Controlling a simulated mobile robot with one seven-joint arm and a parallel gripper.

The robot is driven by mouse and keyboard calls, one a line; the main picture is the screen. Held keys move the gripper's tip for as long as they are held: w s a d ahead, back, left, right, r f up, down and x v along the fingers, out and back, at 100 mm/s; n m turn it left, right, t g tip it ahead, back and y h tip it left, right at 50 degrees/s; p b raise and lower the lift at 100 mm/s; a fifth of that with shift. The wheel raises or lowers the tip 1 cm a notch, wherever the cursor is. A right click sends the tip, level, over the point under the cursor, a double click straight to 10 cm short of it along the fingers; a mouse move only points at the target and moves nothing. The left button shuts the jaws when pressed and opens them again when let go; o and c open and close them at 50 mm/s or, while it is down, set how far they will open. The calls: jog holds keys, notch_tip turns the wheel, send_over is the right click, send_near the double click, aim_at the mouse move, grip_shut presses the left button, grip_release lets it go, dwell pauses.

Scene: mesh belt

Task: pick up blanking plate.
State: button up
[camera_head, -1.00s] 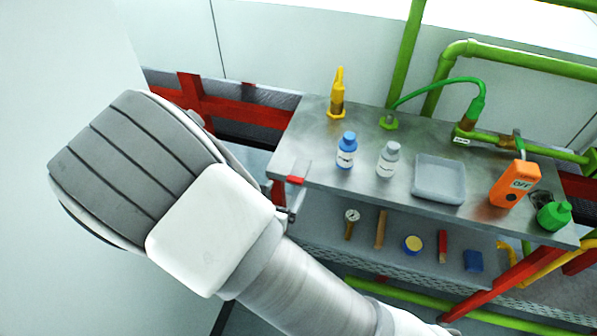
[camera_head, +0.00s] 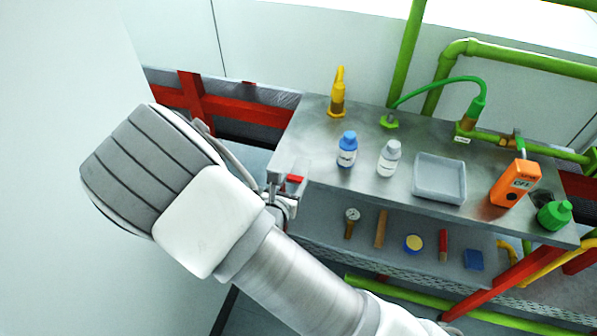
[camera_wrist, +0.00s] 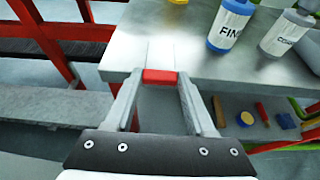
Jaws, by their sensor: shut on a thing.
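The blanking plate appears to be the flat pale grey strip with a red end (camera_wrist: 160,76) at the left corner of the metal bench top. In the wrist view the red end sits between the tips of my gripper (camera_wrist: 161,80), one finger on each side, and the grey part runs back over the bench top. My gripper is shut on the red end. In the head view the red end (camera_head: 295,178) shows at the bench corner beside my gripper (camera_head: 284,184); my arm hides part of the gripper.
On the bench top (camera_head: 312,150) stand a blue-capped bottle (camera_head: 347,150), a grey-capped bottle (camera_head: 389,158), a grey tray (camera_head: 440,178) and an orange device (camera_head: 515,184). A lower shelf holds a gauge (camera_head: 351,222) and other small items. Red beams (camera_head: 235,110) run behind at left.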

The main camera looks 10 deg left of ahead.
grip_shut()
